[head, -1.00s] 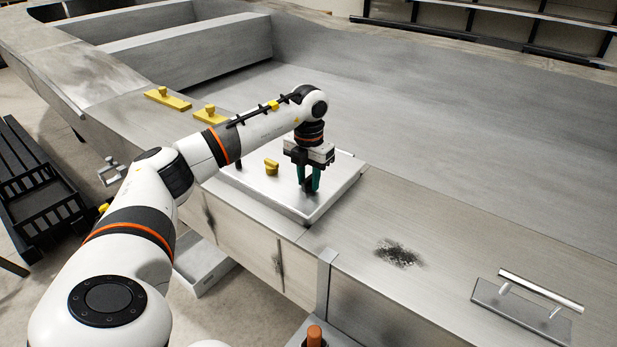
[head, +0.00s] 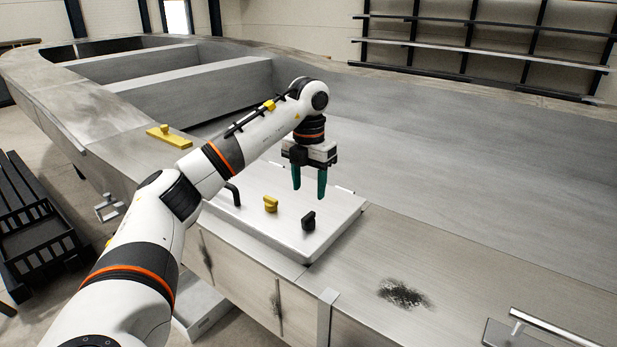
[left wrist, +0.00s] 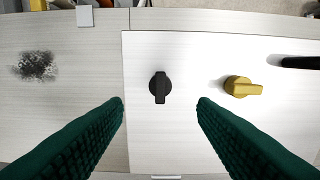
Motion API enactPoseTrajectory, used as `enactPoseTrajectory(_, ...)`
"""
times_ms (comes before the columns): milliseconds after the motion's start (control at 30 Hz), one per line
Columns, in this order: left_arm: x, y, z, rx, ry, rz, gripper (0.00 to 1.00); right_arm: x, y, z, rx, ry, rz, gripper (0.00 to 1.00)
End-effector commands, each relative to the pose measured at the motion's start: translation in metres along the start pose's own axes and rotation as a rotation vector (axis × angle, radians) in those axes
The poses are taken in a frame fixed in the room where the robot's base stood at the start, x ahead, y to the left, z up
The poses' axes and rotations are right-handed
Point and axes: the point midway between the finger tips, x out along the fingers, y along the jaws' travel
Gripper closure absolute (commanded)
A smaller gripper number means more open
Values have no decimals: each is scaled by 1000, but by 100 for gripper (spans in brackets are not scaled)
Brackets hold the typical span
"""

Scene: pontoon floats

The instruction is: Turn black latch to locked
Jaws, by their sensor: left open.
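The black latch (head: 308,221) stands on the pale metal hatch lid (head: 335,222), near its right end in the head view. In the left wrist view the black latch (left wrist: 160,87) has its bar pointing along the picture's up-down direction. My left gripper (head: 309,194) is open and empty above the lid, apart from the latch. Its green fingers (left wrist: 161,105) show on either side of the latch in the left wrist view. A yellow latch (head: 270,203) stands beside the black one, its bar (left wrist: 242,87) lying sideways. My right gripper is not in view.
A black handle (head: 233,194) is on the lid, partly behind my arm. A yellow fitting (head: 168,136) sits on the boat's side deck. A dark scuffed patch (head: 404,293) and a silver grab handle (head: 545,326) lie to the right. The deck around the patch is clear.

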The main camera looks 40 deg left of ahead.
Motion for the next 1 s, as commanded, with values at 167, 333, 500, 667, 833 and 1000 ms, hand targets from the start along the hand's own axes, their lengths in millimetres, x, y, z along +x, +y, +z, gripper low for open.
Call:
enactPoseTrajectory(167, -28, 0, 0, 0, 2, -1, 48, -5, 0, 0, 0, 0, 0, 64)
enactPoseTrajectory(333, -34, -1, 0, -1, 0, -1, 48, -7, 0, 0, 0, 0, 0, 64)
enactPoseTrajectory(500, -34, 0, 0, -1, -1, -1, 48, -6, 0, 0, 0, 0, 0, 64)
enactPoseTrajectory(667, -34, 0, 0, -1, -1, -1, 48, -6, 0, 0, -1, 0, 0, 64)
enactPoseTrajectory(833, -34, 0, 0, -1, 0, -1, 48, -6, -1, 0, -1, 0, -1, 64)
enactPoseTrajectory(1000, -34, -1, 0, -1, 0, -1, 48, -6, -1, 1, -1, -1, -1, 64)
